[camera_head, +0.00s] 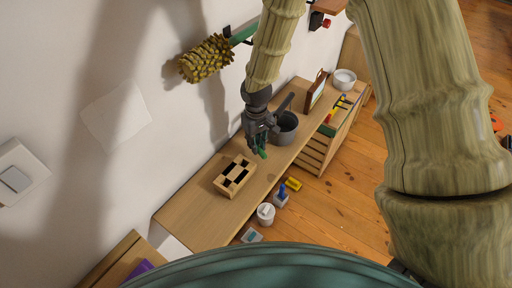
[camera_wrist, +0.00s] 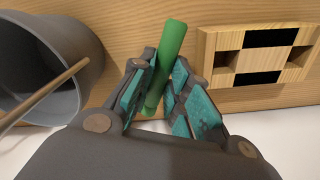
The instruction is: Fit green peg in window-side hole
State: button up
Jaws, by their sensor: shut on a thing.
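The green peg (camera_wrist: 172,42) is held between the teal pads of my gripper (camera_wrist: 160,88) in the wrist view. It is tilted, with one end sticking out beyond the fingertips. In the head view my gripper (camera_head: 257,146) is above the bench, and the peg (camera_head: 263,153) shows at its tips. The light wooden block (camera_head: 221,184) lies on the bench, below and left of the gripper. In the wrist view the block (camera_wrist: 206,48) is right of the peg and apart from it. Its top shows dark openings and smaller recesses. No window is in view.
A grey pot (camera_head: 287,128) stands close beside the gripper; in the wrist view the pot (camera_wrist: 88,52) has a stick across it. The wooden bench (camera_head: 190,217) is clear left of the block. A framed item (camera_head: 317,90) and a white bowl (camera_head: 345,78) stand farther back.

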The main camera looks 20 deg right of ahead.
jog(key=shift+w+f, duration=0.15)
jog(key=shift+f, duration=0.4)
jog(key=shift+s+a+f+p, duration=0.1)
jog(key=shift+s+f+p, duration=0.1)
jog(key=shift+f+p, duration=0.45)
jog(key=shift+w+f, duration=0.15)
jog(key=shift+f, duration=0.5)
jog(key=o, duration=0.8)
jog(key=shift+f, duration=0.1)
jog(key=shift+o, duration=0.2)
